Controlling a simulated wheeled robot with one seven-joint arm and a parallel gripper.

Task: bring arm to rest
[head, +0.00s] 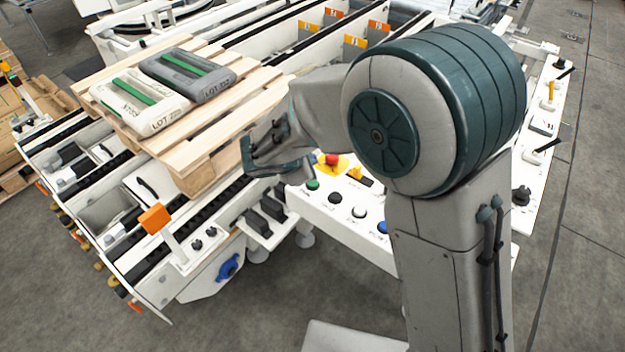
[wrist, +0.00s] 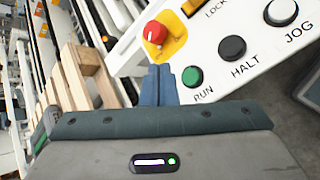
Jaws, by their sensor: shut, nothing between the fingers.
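My gripper (head: 246,156) is shut and empty in the head view, just right of the pallet corner and left of the control panel. In the wrist view its closed fingers (wrist: 158,84) point toward the panel, beside the red mushroom button (wrist: 155,32) and the green RUN button (wrist: 192,76). I cannot tell whether the fingertips touch anything. My arm is bent, and its big shoulder joint hides part of the machine behind it.
A wooden pallet (head: 203,152) carries a white bag (head: 138,102) and a grey bag (head: 187,72) on the conveyor. The control panel (head: 318,207) has several buttons, including a black HALT button (wrist: 232,47). An orange flag-like part (head: 155,218) stands at the front. Grey floor is open at the lower left.

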